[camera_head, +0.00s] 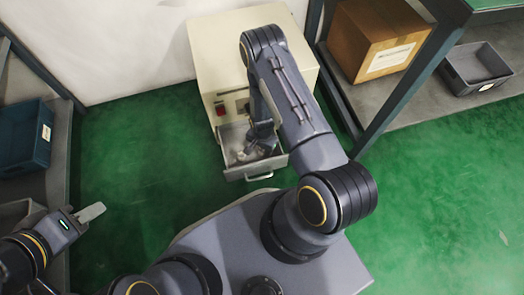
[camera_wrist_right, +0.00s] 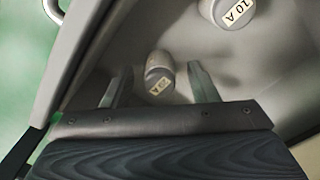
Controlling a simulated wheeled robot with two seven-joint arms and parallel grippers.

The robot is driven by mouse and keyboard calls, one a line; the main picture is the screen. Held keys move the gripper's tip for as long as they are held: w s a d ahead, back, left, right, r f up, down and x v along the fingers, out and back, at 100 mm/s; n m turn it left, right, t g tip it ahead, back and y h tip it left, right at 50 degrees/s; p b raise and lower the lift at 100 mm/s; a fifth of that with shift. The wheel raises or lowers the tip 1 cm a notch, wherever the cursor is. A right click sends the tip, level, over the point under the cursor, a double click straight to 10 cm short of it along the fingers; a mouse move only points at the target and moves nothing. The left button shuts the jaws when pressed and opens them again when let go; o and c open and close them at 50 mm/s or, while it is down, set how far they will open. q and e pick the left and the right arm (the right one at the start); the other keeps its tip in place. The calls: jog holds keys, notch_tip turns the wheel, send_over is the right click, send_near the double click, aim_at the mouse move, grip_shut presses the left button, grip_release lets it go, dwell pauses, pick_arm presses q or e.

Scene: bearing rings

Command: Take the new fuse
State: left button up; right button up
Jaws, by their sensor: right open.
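An open grey drawer (camera_head: 236,173) sticks out of a cream cabinet (camera_head: 215,50) and holds small pale pieces. In the right wrist view, a grey cylindrical fuse (camera_wrist_right: 159,68) with a partly readable label lies in the drawer between the fingertips. A second fuse (camera_wrist_right: 232,12) marked "10 A" is at the top right. My right gripper (camera_wrist_right: 159,84) is open, one finger on each side of the nearer fuse; contact cannot be told. In the head view it reaches down into the drawer, mostly hidden. My left gripper (camera_head: 90,212) is at the far left, away from the drawer; its finger gap is not visible.
A shelf at the right holds a cardboard box (camera_head: 375,40) and a grey bin (camera_head: 475,68). A blue bin (camera_head: 24,138) sits on the left shelf. A red switch (camera_head: 220,108) is on the cabinet front. Green floor (camera_head: 140,150) lies clear left of the cabinet.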

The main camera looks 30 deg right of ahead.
jog(key=shift+c, duration=0.2)
jog(key=shift+r, duration=0.1)
jog(key=c, duration=1)
